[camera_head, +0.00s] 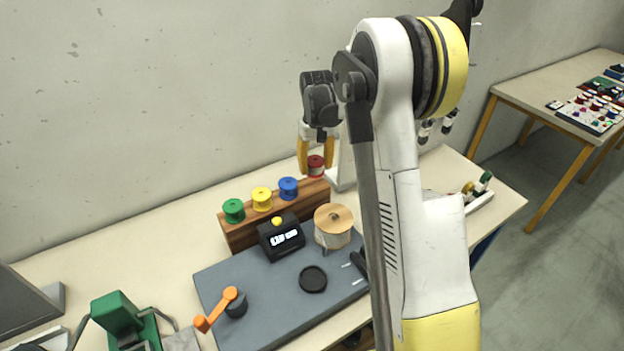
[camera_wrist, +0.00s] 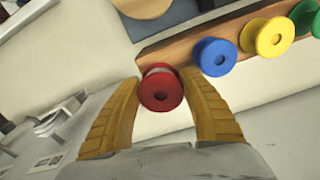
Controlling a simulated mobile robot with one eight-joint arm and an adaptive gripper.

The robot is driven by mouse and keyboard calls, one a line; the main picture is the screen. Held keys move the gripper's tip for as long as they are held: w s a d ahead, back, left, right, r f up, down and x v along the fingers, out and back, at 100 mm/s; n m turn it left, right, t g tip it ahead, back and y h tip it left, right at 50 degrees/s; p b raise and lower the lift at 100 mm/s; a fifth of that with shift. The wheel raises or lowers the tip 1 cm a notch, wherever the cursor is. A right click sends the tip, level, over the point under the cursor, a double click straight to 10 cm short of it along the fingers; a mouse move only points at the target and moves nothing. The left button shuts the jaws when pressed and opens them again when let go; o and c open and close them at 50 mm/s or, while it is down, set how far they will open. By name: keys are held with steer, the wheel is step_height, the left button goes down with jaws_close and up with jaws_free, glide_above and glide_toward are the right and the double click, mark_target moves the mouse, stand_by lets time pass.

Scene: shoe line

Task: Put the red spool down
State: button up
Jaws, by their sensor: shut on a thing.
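The red spool (camera_head: 316,166) is between the two yellow-brown fingers of my gripper (camera_head: 315,171), which is shut on it. It also shows in the wrist view as a red spool (camera_wrist: 160,92) between the fingers. It is at the right end of the wooden rack (camera_head: 313,192) in the head view. I cannot tell whether it touches the rack. On the rack stand a green spool (camera_head: 234,211), a yellow spool (camera_head: 262,199) and a blue spool (camera_head: 288,188), in a row. The blue spool (camera_wrist: 215,57) is the nearest one to the red spool.
In front of the rack are a black device with a display (camera_head: 281,238) and a large wooden-topped spool (camera_head: 333,226) on a grey mat (camera_head: 262,290). An orange crank (camera_head: 218,308) is at the mat's left. The wall is close behind the table.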

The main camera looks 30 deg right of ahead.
mark_target(313, 185)
steer(key=shift+w+a+f, duration=0.15)
steer(key=shift+a+f, duration=0.15)
steer(key=shift+f, duration=0.15)
steer(key=shift+f+b, duration=0.5)
steer(key=shift+f, duration=1.2)
steer(key=shift+f, duration=0.2)
steer(key=o, duration=0.9)
steer(key=shift+o, duration=0.2)
steer(key=shift+r, duration=0.15)
